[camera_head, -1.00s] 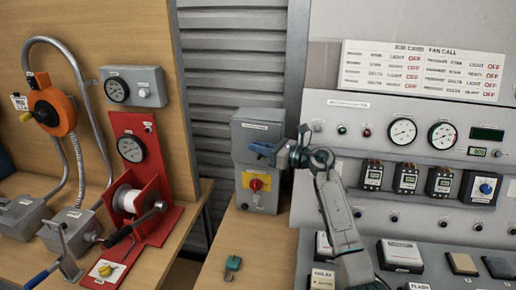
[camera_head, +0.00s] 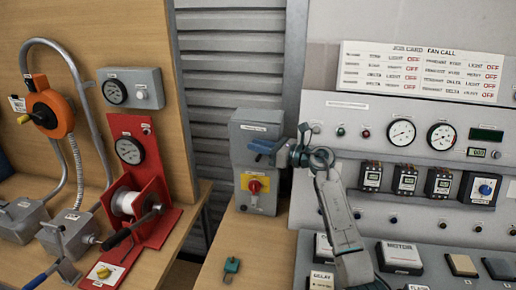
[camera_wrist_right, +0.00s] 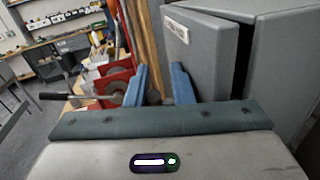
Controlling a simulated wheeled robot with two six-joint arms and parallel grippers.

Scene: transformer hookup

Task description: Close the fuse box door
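The fuse box is the grey box (camera_head: 238,155) at the centre of the head view, with a label on its upper front and a red-and-yellow rotary switch below. In the right wrist view its grey door (camera_wrist_right: 202,58) stands ajar, with a dark gap between it and the box body (camera_wrist_right: 285,75). My right gripper (camera_head: 262,148) is in front of the upper door, coming from the right. Its blue fingers (camera_wrist_right: 158,85) are apart and empty in the wrist view, left of the door. I cannot tell whether they touch it.
A control panel (camera_head: 345,130) with gauges and switches stands to the right. A red winch stand (camera_head: 130,125) and an orange reel (camera_head: 55,105) are on the left bench.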

